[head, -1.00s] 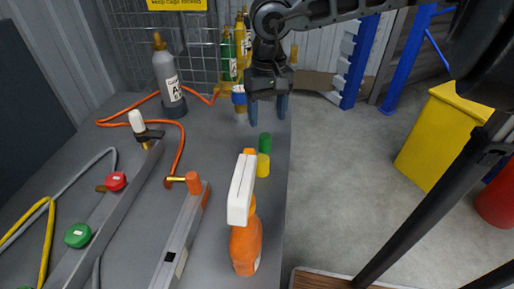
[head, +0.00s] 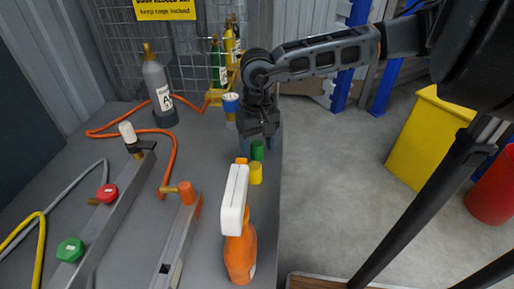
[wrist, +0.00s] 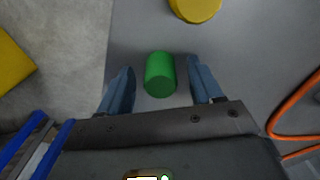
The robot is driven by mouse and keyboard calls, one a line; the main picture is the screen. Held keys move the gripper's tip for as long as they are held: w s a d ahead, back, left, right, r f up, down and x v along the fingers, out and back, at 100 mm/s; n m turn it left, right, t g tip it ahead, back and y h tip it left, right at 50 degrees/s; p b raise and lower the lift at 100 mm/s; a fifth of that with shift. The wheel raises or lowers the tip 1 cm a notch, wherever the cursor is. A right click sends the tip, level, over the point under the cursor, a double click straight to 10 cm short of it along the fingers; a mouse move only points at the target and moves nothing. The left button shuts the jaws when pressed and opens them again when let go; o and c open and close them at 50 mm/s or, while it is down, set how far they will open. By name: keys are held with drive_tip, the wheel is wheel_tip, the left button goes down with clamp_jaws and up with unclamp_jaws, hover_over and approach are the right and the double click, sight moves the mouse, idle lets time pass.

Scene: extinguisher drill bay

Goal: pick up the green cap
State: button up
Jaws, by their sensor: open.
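The green cap (head: 257,149) is a small cylinder on the grey bench near its right edge. It also shows in the wrist view (wrist: 160,74), between the two blue fingers of my gripper (wrist: 162,88). My gripper is open, with a gap on both sides of the cap, and holds nothing. In the head view my gripper (head: 257,142) hangs down just over and behind the cap and partly hides it. A yellow cap (head: 255,173) stands close in front of the green one.
An orange spray bottle (head: 240,250) with a white head stands nearer on the bench. A blue-topped item (head: 231,104) stands left of my gripper. The bench's right edge is close.

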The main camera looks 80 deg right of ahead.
sight(258, 144)
drive_tip(key=c, duration=1.1)
wheel_tip(258, 144, up, 4)
drive_tip(key=shift+r+b, duration=0.1)
drive_tip(key=shift+b, duration=0.2)
drive_tip(key=s+d+r, duration=0.2)
drive_tip(key=d, duration=0.1)
drive_tip(key=s+d+r, duration=0.2)
drive_tip(key=d, duration=0.1)
drive_tip(key=s+d+r+b, duration=0.1)
drive_tip(key=d+r, duration=0.2)
drive_tip(key=d, duration=0.1)
drive_tip(key=shift+s+d, duration=0.1)
drive_tip(key=shift+s, duration=0.3)
drive_tip(key=shift+f, duration=0.1)
